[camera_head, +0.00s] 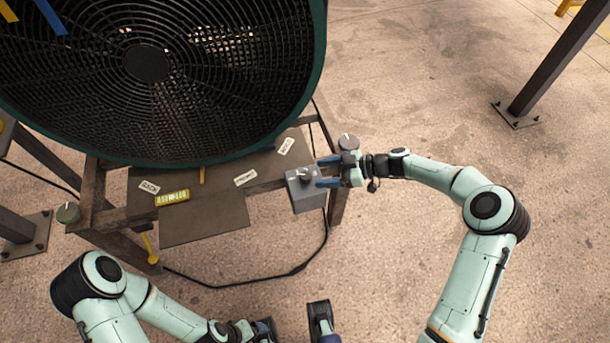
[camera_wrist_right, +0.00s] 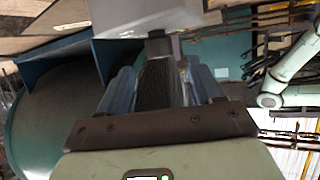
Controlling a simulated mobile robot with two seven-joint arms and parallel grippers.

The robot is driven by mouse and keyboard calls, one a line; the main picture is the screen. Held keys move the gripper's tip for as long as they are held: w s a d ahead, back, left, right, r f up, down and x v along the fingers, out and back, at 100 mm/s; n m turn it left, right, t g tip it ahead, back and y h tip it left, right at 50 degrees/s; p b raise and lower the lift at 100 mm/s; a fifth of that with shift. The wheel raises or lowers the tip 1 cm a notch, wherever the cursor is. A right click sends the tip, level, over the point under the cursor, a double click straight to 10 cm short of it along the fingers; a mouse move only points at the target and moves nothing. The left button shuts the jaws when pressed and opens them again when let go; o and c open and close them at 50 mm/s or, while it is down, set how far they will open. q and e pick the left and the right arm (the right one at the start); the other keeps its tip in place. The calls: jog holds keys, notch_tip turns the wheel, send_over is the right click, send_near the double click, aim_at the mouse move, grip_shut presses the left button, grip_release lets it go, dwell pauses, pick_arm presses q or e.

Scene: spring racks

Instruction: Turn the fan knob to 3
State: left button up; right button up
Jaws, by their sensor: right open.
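The grey control box (camera_head: 308,195) is at the right front corner of the fan's stand in the head view. The fan knob (camera_head: 305,174) is a small light grey piece on its upper face. My right gripper (camera_head: 327,171) is open just right of the knob, its blue fingers pointing left and overlapping the box's right edge. In the right wrist view, a pale box-like shape (camera_wrist_right: 150,14) is at the top, beyond the open fingers (camera_wrist_right: 160,85). I cannot tell whether they touch the knob, nor read its setting. My left gripper (camera_head: 266,328) is low in the head view, partly cut off.
The large green-rimmed fan (camera_head: 148,62) fills the upper left. Its brown stand (camera_head: 205,222) carries small labels. A round grey-topped item (camera_head: 348,142) is just behind my right gripper. A black cable (camera_head: 290,273) loops on the floor. Floor at right is mostly clear.

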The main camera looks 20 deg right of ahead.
aim_at(308, 175)
jog(key=x, duration=0.6)
jog(key=shift+a+f, duration=0.15)
jog(key=shift+c, duration=0.3)
jog(key=c, duration=0.9)
